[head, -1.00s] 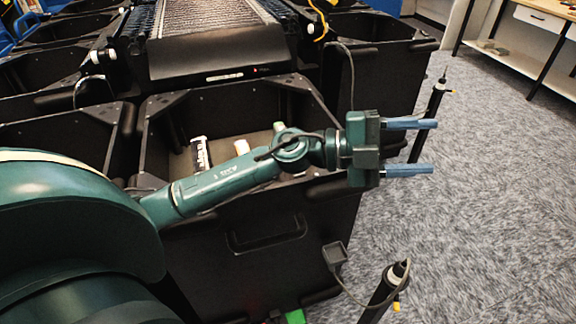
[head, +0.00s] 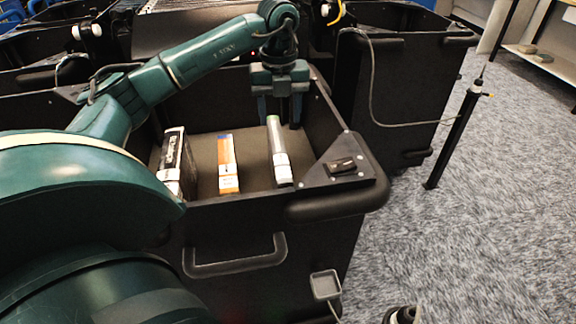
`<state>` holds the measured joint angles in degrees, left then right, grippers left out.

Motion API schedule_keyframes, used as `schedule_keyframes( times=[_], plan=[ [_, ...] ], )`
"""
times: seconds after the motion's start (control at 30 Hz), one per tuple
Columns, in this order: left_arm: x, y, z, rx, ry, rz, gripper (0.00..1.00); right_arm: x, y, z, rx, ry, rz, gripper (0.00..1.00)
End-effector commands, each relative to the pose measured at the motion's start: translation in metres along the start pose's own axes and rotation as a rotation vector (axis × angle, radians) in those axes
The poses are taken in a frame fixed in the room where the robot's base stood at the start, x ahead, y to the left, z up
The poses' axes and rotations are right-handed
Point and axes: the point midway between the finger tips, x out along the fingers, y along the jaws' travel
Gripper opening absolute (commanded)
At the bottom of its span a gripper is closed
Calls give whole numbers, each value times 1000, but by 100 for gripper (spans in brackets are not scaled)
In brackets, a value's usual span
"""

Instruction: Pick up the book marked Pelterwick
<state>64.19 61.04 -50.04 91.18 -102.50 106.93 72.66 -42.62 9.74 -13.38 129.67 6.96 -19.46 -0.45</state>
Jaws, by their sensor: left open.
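Three books stand in the near black bin (head: 235,203). A dark book with white print (head: 172,160) is at the left, an orange and white book (head: 228,165) is in the middle, and a slim grey-green book with a white label (head: 278,152) is at the right. The lettering is too small to read, so I cannot tell which is Pelterwick. My left gripper (head: 280,118) points down at the far end of the right-hand book, open, with one finger on each side of it in the picture. I cannot tell how deep the fingers reach. My right gripper is out of view.
The bin's walls surround the books, and a dark device (head: 342,165) sits on its near right corner. Another black bin (head: 395,85) stands behind to the right. A black post (head: 457,130) stands on the carpet. Open carpet lies at the right.

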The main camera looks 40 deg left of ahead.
Motion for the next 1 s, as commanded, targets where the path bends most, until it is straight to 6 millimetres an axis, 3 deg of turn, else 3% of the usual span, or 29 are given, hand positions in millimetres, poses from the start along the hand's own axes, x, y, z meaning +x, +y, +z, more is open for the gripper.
schedule_keyframes(
  times=[0.3, 1.0],
  plan=[
    [58, 1, -2, 3, 3, 3, 55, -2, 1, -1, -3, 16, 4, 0],
    [127, 5, -10, 4, 2, -2, 55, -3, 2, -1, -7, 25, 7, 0]
  ],
)
